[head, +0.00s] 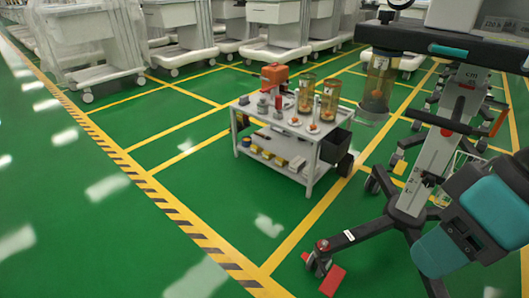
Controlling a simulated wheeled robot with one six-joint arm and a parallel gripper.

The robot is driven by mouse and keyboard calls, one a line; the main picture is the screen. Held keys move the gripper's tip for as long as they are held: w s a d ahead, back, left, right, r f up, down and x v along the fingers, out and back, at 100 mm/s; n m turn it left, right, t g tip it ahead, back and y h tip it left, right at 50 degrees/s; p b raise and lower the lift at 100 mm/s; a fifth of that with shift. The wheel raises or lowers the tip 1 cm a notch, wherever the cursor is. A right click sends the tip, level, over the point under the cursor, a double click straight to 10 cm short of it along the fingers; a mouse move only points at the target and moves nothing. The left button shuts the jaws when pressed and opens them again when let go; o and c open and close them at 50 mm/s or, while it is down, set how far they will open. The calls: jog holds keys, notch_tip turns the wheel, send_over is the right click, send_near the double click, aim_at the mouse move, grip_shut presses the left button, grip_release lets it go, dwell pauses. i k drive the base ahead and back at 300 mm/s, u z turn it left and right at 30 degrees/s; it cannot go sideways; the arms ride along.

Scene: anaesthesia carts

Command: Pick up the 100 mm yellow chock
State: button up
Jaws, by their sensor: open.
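Several small yellow blocks lie on the lower shelf of the grey trolley, one at its left (255,148) and one nearer the middle (279,161). Another small yellow piece (400,168) shows by the dark machine's base at the right. All are too small here to tell their shape or size, so I cannot tell which is the 100 mm yellow chock. Teal and dark parts of my arm fill the lower right corner. The fingers of my gripper do not show, and nothing is seen held.
The grey trolley (243,108) carries bottles, amber canisters and an orange-red device on top; a black bin (336,145) hangs at its right. A red wedge (332,280) lies by a caster of the wheeled machine (385,226). Green floor at left and front is clear.

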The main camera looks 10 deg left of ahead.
aim_at(280, 162)
jog(key=u, duration=0.5)
jog(key=k, duration=0.6)
jog(key=u, duration=1.25)
jog(key=i, duration=1.45)
jog(key=z, duration=0.85)
jog(key=i, duration=0.8)
jog(key=z, duration=0.9)
